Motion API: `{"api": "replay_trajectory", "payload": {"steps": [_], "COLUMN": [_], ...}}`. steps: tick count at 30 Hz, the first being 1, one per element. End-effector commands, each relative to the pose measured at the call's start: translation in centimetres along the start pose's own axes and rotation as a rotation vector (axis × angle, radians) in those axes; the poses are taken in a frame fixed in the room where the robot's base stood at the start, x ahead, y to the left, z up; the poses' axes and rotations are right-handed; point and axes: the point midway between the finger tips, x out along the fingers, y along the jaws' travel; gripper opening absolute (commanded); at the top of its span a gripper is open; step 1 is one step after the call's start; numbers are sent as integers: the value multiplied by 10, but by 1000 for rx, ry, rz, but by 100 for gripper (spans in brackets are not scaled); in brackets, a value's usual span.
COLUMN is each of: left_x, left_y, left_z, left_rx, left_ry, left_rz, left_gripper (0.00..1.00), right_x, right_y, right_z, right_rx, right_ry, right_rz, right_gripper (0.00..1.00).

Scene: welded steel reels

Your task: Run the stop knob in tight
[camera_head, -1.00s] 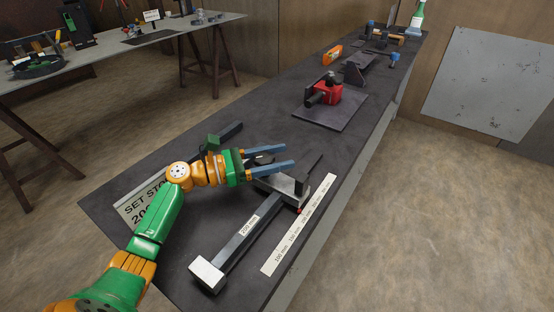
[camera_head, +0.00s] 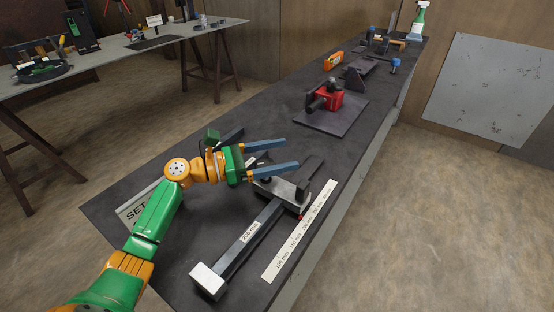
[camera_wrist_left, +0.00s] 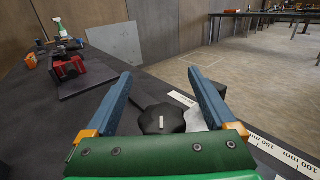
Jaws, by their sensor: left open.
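My left gripper (camera_head: 291,154) is open, its two blue fingers spread over the steel stop block (camera_head: 291,192) on the long rail (camera_head: 255,235). In the left wrist view the black stop knob (camera_wrist_left: 162,119) has a pale mark on top. It lies in the gap between the fingers (camera_wrist_left: 158,73), closer to the palm than to the tips, with no finger seen touching it. In the head view the knob is mostly hidden by the lower finger. The rail carries a 200 mm label and ends in a pale block (camera_head: 208,281). My right gripper is out of view.
A millimetre scale strip (camera_head: 300,233) lies right of the rail. A sign (camera_head: 137,207) is partly behind my left arm. A red device (camera_head: 328,97) on a dark plate stands farther along the bench. The bench between is mostly clear.

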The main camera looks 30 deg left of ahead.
Motion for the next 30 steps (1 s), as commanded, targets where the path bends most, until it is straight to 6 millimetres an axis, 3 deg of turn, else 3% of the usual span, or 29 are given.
{"api": "replay_trajectory", "payload": {"steps": [8,15,18,23,30], "left_x": [-18,-38,-43,-47,-47], "left_y": [-50,-106,-121,-132,-132], "left_z": [68,91,98,103,103], "left_rx": [6,-1,-2,-1,0], "left_ry": [5,3,2,1,0], "left_rz": [-4,-1,0,0,0], "left_gripper": [90,90,90,90,90], "right_x": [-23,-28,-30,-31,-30], "right_y": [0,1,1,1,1], "right_z": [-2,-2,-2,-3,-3], "right_rx": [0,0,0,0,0], "right_ry": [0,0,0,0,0], "right_rz": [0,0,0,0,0], "right_gripper": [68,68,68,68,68]}}
